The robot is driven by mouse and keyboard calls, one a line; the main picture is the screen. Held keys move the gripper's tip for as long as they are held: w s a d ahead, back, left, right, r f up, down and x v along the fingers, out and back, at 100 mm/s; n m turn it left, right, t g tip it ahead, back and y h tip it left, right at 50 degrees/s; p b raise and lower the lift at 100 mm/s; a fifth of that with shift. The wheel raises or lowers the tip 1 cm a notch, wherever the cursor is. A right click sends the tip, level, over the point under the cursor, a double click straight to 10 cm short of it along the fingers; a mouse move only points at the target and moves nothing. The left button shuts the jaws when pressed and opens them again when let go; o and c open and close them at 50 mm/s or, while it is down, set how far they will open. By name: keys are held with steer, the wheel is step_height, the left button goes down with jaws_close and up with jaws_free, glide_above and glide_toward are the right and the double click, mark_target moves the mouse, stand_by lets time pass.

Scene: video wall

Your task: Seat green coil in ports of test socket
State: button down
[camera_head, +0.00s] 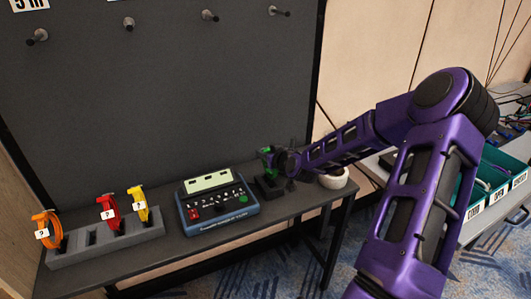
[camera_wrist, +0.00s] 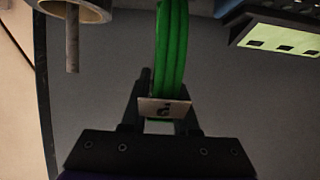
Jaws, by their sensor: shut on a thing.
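A small black block (camera_head: 268,188), seemingly the test socket, stands on the bench under and just beside the coil. The blue-grey tester (camera_head: 218,204) with buttons and a pale display is left of it. The coil's plug ends and the ports are hidden or too small to tell.
A grey rack (camera_head: 105,243) at the left holds orange (camera_head: 49,231), red (camera_head: 109,212) and yellow (camera_head: 140,205) coils, with an empty slot between. A white roll (camera_head: 334,178) lies right of my gripper. Teal bins (camera_head: 490,180) stand far right. A dark pegboard wall rises behind.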

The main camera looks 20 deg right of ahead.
steer(key=shift+f, duration=0.2)
steer(key=shift+f+b, duration=0.2)
steer(key=shift+b, duration=0.25)
steer(key=c, duration=0.6)
jaws_free()
steer(key=p+v, duration=0.4)
steer(key=v, duration=1.3)
steer(key=shift+s, duration=0.15)
steer(key=shift+r, duration=0.1)
